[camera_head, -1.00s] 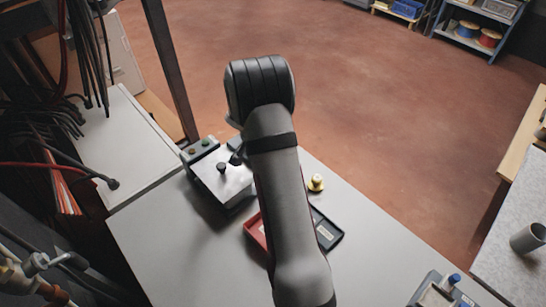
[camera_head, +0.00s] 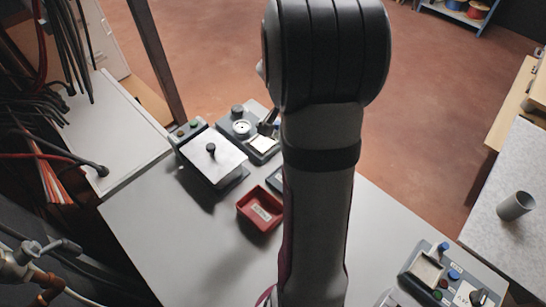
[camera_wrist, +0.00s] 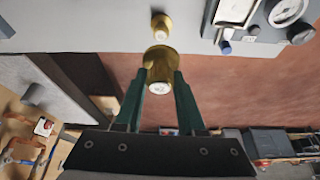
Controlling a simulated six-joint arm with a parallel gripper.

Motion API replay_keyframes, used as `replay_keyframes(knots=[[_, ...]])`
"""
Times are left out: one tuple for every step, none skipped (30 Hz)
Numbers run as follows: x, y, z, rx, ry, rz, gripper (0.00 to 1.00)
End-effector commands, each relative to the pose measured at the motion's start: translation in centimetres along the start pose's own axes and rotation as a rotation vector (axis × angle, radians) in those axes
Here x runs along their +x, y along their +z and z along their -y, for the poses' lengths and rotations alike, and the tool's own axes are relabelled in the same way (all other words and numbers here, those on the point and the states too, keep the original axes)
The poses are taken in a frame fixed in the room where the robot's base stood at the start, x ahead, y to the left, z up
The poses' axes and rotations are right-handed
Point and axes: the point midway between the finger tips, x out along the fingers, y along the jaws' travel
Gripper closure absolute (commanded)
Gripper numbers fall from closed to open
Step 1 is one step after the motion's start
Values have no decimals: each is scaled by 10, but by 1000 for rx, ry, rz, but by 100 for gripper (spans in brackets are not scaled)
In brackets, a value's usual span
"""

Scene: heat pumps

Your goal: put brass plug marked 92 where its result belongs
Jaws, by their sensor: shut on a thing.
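In the wrist view my gripper (camera_wrist: 160,92) is shut on a brass plug (camera_wrist: 160,68). The plug has a pale marked end facing the camera; the mark is small and blurred, perhaps 92. A second, smaller-looking brass piece (camera_wrist: 160,24) shows beyond it over the grey table top. In the head view my own arm hides the gripper and both brass pieces. A red tray (camera_head: 243,211) with a pale label stands left of my arm. A dark tray (camera_head: 273,182) beside it is mostly hidden by the arm.
A device with a flat plate and black knob (camera_head: 205,168) stands at the table's back left. Behind it is a device with a round dial (camera_head: 242,128). Another device with coloured knobs (camera_head: 425,271) is at the front right. The table's front left is clear.

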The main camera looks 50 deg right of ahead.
Motion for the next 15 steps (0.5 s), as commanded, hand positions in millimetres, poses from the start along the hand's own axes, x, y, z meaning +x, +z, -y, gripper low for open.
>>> replay_keyframes(knots=[[-4, 11, -11, 41, 18, 8, 100], [-5, 19, -19, 74, 33, 13, 100], [-8, 30, -30, 121, 53, 17, 100], [-10, 39, -39, 160, 71, 20, 100], [-12, 48, -49, 200, 89, 22, 100], [-15, 59, -62, 252, 112, 21, 100], [-17, 67, -73, 292, 131, 20, 100], [-18, 75, -84, 330, 149, 17, 100], [-21, 84, -96, 377, 169, 11, 100], [-22, 90, -106, 410, 185, 6, 100], [-23, 95, -113, 439, 197, 2, 100], [-24, 101, -122, 469, 211, -4, 100], [-25, 104, -126, 486, 218, -8, 100], [-25, 106, -129, 500, 223, -11, 100], [-24, 111, -129, 509, 229, -14, 100]])
